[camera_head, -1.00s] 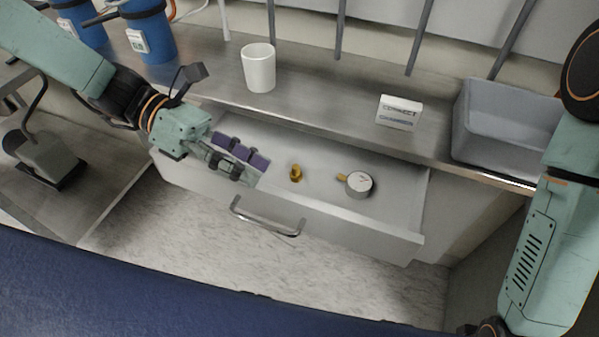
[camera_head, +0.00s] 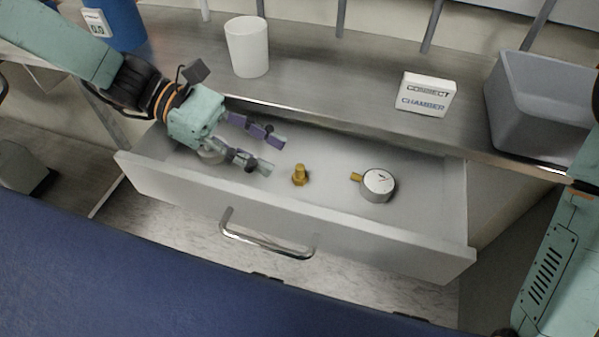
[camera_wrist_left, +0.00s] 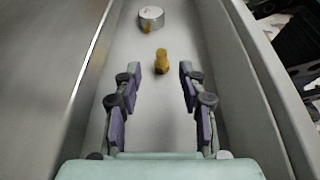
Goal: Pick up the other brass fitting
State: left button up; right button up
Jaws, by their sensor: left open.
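A small brass fitting (camera_head: 300,175) stands on the floor of the open drawer (camera_head: 330,205), right of my left gripper. My left gripper (camera_head: 275,156) is open and empty inside the drawer, its fingers pointing right toward the fitting. In the left wrist view the fitting (camera_wrist_left: 162,61) is ahead of the fingertips, about midway between the two fingers (camera_wrist_left: 160,70). A round gauge (camera_head: 378,185) with a brass stem lies further right in the drawer; it also shows in the left wrist view (camera_wrist_left: 151,17). My right gripper is out of view; only part of that arm shows.
A white cup (camera_head: 247,47), a "CONNECT CHAMBER" sign (camera_head: 426,94) and a grey bin (camera_head: 543,108) stand on the metal counter above the drawer. The drawer has a front wall and a handle (camera_head: 266,240). Its floor is clear around the fitting.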

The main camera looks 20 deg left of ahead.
aim_at(299, 166)
pick_arm(q)
jog(key=shift+s+d+f, duration=0.15)
jog(key=shift+d+f, duration=0.1)
jog(key=shift+d, duration=0.45)
jog(key=shift+d+f+b, duration=0.25)
jog(key=shift+d+b, duration=0.1)
jog(key=shift+b, duration=0.4)
jog(key=b+x, duration=0.2)
jog(key=shift+d+f, duration=0.2)
jog(key=shift+d, duration=0.15)
jog(key=shift+d+f+b, duration=0.15)
jog(key=shift+d+b, duration=0.4)
jog(key=shift+d, duration=0.1)
grip_shut()
